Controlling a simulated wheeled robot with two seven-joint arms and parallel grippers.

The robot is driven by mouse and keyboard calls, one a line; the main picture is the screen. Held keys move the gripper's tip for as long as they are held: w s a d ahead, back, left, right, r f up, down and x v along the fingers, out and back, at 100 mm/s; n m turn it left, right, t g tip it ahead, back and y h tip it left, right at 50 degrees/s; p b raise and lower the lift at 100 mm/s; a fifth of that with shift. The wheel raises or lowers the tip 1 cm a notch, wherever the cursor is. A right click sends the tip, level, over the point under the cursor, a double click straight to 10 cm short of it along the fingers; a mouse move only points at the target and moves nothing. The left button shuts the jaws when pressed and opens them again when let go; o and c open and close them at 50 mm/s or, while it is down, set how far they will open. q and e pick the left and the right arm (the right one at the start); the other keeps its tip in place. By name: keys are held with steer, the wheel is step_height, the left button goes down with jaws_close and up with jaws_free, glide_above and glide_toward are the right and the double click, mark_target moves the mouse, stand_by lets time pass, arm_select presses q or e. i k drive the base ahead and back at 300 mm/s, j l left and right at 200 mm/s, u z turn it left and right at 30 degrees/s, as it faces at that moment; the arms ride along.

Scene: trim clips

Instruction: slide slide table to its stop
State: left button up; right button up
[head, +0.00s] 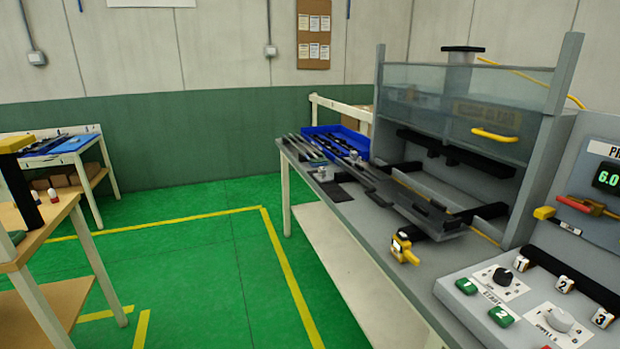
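The slide table appears to be the dark grey plate (425,212) at the front of the grey press-like station (560,100). It carries long dark strips and juts out from under the raised clear guard (460,100) over the bench top. Dark rails (480,213) run behind it into the station. Whether the slide table touches a stop cannot be told from here. Neither of my grippers is in view.
A control panel (540,310) with green buttons and knobs is at the lower right. A blue bin (335,143) stands at the bench's far end. A wooden table (60,215) is at left. Green floor with yellow lines (285,275) lies open between.

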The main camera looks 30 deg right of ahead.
mark_target(431, 217)
steer(key=i+z, duration=0.1)
steer(key=i, duration=0.45)
steer(key=i+j+z, duration=0.1)
steer(key=i, duration=0.45)
steer(key=i+j+z, duration=0.1)
steer(key=i, duration=0.45)
steer(key=i+j+z, duration=0.1)
steer(key=i, duration=0.45)
steer(key=j, duration=0.1)
